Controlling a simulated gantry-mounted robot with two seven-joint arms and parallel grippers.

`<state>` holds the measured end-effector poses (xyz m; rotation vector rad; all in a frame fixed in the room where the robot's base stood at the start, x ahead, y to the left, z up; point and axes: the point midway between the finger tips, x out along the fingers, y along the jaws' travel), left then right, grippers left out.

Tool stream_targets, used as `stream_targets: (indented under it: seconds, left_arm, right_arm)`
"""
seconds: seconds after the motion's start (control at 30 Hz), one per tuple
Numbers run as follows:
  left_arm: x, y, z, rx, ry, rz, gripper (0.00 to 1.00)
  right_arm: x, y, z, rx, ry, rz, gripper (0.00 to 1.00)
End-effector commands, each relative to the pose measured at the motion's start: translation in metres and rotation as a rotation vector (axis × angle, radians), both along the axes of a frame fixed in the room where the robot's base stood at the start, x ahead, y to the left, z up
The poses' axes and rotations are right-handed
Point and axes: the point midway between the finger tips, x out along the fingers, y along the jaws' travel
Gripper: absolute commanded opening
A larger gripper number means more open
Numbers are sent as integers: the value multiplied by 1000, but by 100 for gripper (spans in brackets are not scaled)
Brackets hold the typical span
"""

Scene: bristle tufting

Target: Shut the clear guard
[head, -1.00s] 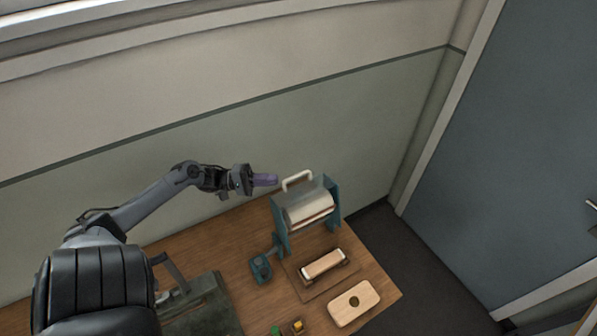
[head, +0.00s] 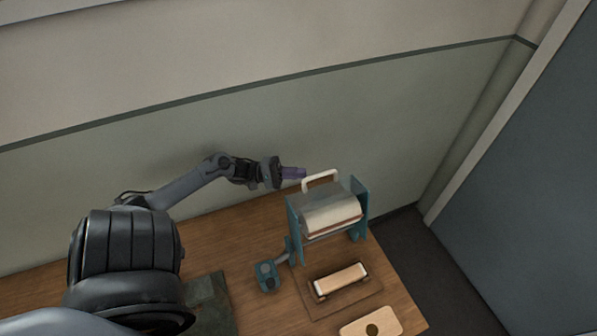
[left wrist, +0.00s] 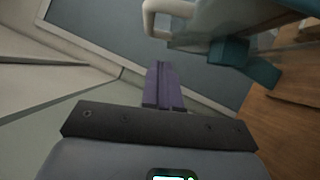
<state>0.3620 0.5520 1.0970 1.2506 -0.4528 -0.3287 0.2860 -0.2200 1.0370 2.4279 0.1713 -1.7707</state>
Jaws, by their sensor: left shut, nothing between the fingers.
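The clear guard (head: 338,193) is a see-through cover with a white handle (head: 320,180) on its upper edge. It sits at the top of the teal machine (head: 294,224), over a pale roller, and looks raised. My left gripper (head: 300,173) has purple fingers, shut and empty, just left of the handle and apart from it. In the left wrist view, the purple fingers (left wrist: 163,82) are together, and the white handle (left wrist: 150,18) shows above them at the top. My right gripper is not in view.
The wooden table (head: 245,225) stands against a wall. In front of the machine are a brush block in a holder (head: 340,280), a pale board with a hole (head: 358,328) and a teal lever part (head: 266,275). A dark mat (head: 212,300) lies to the left.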

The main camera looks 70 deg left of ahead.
Motion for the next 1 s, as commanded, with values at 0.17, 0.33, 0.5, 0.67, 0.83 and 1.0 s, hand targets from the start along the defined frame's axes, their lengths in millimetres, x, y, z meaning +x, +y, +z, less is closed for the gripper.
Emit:
stream_targets:
  seconds: [0.17, 0.33, 0.5, 0.67, 0.83, 1.0]
  left_arm:
    - [25, -14, 7, -1, -2, -1, 0]
    - [47, -26, 10, 1, -3, -1, 0]
    - [61, -34, 12, 0, -2, -1, 0]
    - [67, -37, 12, 1, 0, 0, 0]
    - [68, -38, 12, 1, 0, 0, 0]
    - [68, -37, 12, 1, 0, 0, 0]
  right_arm:
    - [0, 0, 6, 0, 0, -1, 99]
    - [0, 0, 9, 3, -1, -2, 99]
    - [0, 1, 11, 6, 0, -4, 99]
    - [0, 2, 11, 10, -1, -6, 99]
    - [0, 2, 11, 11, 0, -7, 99]
    - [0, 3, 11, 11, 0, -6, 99]
